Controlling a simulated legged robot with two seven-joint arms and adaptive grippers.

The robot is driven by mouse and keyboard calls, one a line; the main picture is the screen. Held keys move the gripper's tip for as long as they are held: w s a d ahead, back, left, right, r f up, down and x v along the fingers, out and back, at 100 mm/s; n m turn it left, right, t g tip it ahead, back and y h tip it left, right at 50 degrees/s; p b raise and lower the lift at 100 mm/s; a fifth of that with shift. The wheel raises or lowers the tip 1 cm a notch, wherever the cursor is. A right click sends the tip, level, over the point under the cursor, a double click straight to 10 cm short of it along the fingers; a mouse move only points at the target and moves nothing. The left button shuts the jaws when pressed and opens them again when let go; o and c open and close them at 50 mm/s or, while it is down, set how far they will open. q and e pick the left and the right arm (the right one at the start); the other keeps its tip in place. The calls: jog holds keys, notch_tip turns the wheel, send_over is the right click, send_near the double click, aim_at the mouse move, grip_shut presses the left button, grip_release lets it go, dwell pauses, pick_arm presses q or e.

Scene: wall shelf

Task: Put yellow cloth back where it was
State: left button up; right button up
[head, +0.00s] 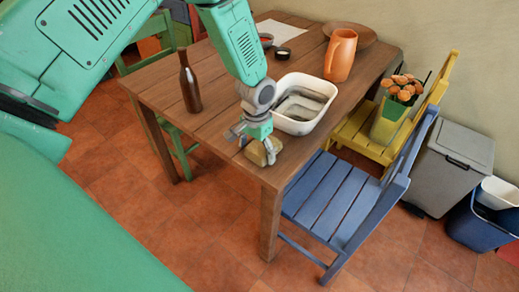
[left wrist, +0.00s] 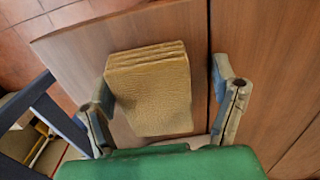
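The yellow cloth (head: 260,154) is a folded, tan-yellow block on the wooden table, close to its front corner. In the left wrist view the cloth (left wrist: 150,92) shows its folded layers at the far edge. My left gripper (head: 252,141) is over the cloth. In the left wrist view my left gripper (left wrist: 162,80) is open, one finger on each side of the cloth. The left finger is close to the cloth's edge; a clear gap shows at the right finger. I cannot tell whether the left finger touches. My right gripper is not in view.
A white basin (head: 302,122) stands just behind the gripper on the table (head: 222,122). A brown bottle (head: 190,84) and an orange jug (head: 341,55) also stand there. A blue chair (head: 327,195), a yellow chair with flowers (head: 403,90) and a grey bin (head: 455,165) are to the right.

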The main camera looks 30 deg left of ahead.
aim_at(265, 150)
pick_arm(q)
jog(key=shift+d, duration=0.15)
jog(key=d+r, duration=0.1)
jog(key=r, duration=0.1)
jog(key=d+r, duration=0.1)
jog(key=r, duration=0.1)
jog(key=shift+w+d, duration=0.1)
jog(key=shift+d, duration=0.1)
notch_tip(265, 150, up, 8)
jog(key=a+p, duration=0.1)
jog(key=a, duration=0.1)
jog(key=s+d+f, duration=0.3)
jog(key=shift+f, duration=0.1)
jog(key=s+f, duration=0.7)
jog(key=s, duration=0.5)
jog(key=s+f, duration=0.8)
jog(key=s, duration=0.5)
jog(key=shift+s+d+t, duration=0.2)
jog(key=shift+d+t, duration=0.1)
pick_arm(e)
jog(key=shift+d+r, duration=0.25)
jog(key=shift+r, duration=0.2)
